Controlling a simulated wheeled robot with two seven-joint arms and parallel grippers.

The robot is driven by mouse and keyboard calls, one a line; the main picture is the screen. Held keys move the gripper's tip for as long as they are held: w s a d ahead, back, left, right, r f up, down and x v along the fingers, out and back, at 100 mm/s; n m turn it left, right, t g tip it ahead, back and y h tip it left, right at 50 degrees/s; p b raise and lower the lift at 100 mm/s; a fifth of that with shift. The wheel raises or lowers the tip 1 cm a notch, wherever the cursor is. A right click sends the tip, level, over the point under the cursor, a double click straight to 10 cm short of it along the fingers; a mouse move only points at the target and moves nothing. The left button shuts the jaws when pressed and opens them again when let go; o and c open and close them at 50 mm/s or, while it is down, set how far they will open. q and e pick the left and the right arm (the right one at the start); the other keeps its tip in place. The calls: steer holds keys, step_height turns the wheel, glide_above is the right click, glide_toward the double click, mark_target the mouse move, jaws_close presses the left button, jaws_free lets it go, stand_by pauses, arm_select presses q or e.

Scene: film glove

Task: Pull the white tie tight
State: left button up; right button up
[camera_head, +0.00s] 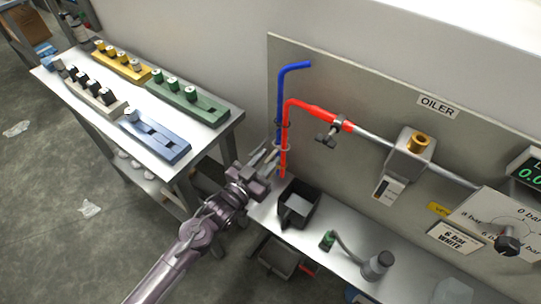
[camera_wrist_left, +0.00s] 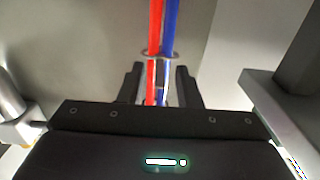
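A red tube (camera_head: 289,112) and a blue tube (camera_head: 280,92) run side by side down the front of the grey panel. A pale loop, which looks like the white tie (camera_head: 282,147), goes around both tubes low down. It also shows in the left wrist view (camera_wrist_left: 159,55), standing wider than the two tubes. My left gripper (camera_head: 268,156) is at the tubes near this loop. In the left wrist view its fingers (camera_wrist_left: 158,78) are apart, one on each side of the tubes. The tie's tail is not clear to me. My right gripper is not in view.
A black bin (camera_head: 298,206) stands on the bench just below the tubes. A green-tipped part (camera_head: 327,240) and a grey cylinder (camera_head: 378,265) stand further right. A valve (camera_head: 331,132) juts from the panel. A side table (camera_head: 191,116) with coloured racks is left.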

arm_select(q)
steer(key=shift+x, duration=0.8)
jaws_close()
steer(key=shift+s, duration=0.1)
